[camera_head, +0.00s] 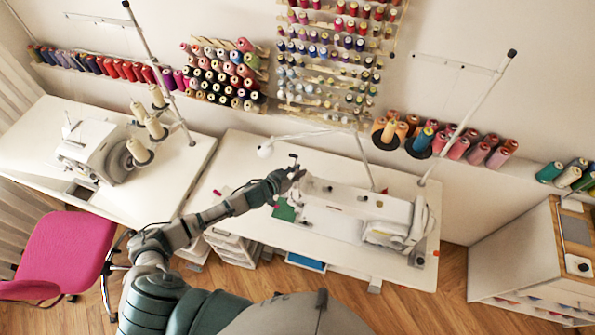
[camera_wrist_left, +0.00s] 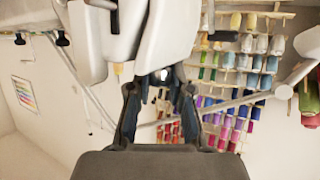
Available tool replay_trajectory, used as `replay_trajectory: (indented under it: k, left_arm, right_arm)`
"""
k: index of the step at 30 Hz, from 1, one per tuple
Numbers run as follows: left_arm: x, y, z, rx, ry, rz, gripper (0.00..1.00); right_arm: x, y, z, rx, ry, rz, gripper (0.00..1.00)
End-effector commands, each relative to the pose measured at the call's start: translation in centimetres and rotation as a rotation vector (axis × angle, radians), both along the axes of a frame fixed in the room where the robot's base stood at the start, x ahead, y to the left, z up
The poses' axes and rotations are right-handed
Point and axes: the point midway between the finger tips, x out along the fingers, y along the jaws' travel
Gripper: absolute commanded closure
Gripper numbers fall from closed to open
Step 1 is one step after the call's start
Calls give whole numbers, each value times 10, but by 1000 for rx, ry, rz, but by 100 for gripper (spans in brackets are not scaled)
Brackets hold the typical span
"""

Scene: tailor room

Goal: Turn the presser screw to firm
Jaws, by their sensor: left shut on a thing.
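The white sewing machine (camera_head: 345,208) stands on the middle table, its head end at the left. My left gripper (camera_head: 291,176) is at this head end, with my arm reaching in from the lower left. In the left wrist view the white machine body (camera_wrist_left: 120,40) fills the top, and the gripper (camera_wrist_left: 161,80) has its fingertips close together just under it. It is shut on a small part at the machine head, taken to be the presser screw. The fingers mostly hide this part, so its turn position cannot be read. My right gripper is not in view.
A green piece (camera_head: 284,210) lies by the machine head. A thin thread stand (camera_head: 465,120) rises behind the machine at the right. Another machine (camera_head: 95,150) stands on the left table, near a pink chair (camera_head: 68,250). Thread racks (camera_head: 340,50) line the wall.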

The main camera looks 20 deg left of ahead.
Motion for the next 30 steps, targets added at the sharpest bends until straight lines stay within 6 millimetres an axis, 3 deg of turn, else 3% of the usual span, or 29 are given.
replay_trajectory:
  k: [20,30]
  left_arm:
    - [5,4,2,9,-6,-508,100]
    - [5,4,-3,7,-3,-820,100]
  right_arm:
    - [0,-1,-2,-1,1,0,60]
    - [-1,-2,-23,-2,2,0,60]
